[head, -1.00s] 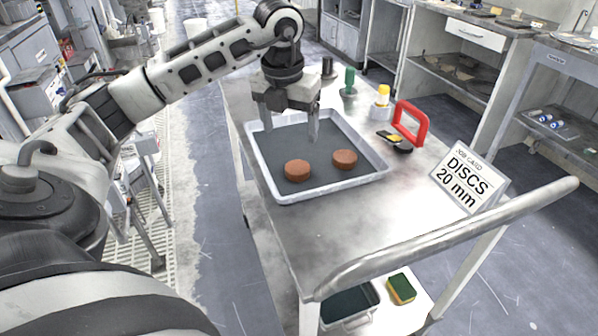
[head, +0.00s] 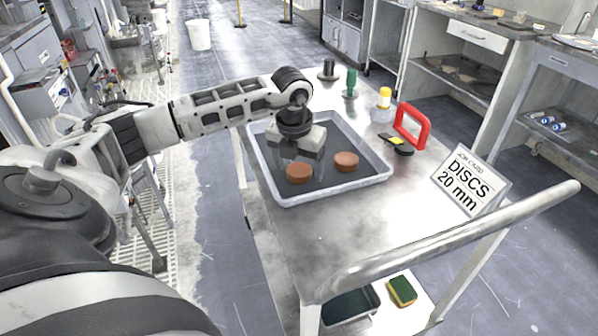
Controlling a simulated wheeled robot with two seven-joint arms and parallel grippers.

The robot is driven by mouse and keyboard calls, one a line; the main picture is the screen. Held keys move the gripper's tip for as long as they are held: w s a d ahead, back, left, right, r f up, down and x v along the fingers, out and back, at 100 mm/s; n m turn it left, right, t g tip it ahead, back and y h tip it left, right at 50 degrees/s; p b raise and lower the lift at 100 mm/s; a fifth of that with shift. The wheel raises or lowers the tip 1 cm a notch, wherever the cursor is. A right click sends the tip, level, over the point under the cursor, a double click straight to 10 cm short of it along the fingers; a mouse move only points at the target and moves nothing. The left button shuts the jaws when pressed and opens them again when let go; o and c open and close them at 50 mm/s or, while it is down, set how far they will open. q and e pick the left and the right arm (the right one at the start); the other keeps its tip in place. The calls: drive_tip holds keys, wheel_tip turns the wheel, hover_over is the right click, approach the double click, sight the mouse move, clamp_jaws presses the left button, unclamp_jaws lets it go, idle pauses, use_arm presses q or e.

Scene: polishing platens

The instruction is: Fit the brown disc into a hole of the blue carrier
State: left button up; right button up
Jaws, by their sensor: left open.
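Two brown discs lie flat in a grey-floored tray (head: 340,190) with a pale rim on the cart: a left one (head: 299,174) and a right one (head: 346,162). My left gripper (head: 302,152) is over the tray, low, just behind the left disc in the picture, and is open. Its wrist and body hide much of the fingers, so I cannot tell whether they touch the disc. No blue carrier shows in this view. My right gripper is not in view.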

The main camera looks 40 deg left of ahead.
use_arm(q)
drive_tip(key=shift+c, duration=0.4)
drive_tip(key=c, duration=1)
drive_tip(key=shift+r, duration=0.15)
drive_tip(key=shift+c, duration=0.2)
